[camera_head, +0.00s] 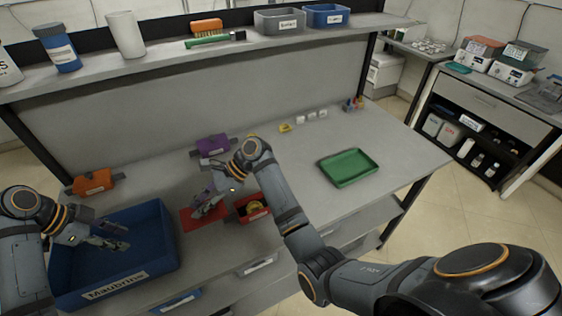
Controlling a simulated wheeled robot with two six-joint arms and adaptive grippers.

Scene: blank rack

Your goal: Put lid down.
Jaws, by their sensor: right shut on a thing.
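A flat red lid (188,224) is low over the front of the workbench, between the blue bin and a small red box. My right gripper (208,207) is shut on the lid and covers part of it. I cannot tell whether the lid touches the bench. The small red box (263,213) stands uncovered just right of the lid, with something yellow inside. My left gripper (118,236) is over the large blue bin, its fingers apart, with nothing seen between them.
The blue bin (165,247) fills the bench's front left. An orange holder (93,182) and a purple holder (213,146) stand behind. A green tray (349,167) lies to the right, with clear bench around it. A shelf (165,57) runs above the back.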

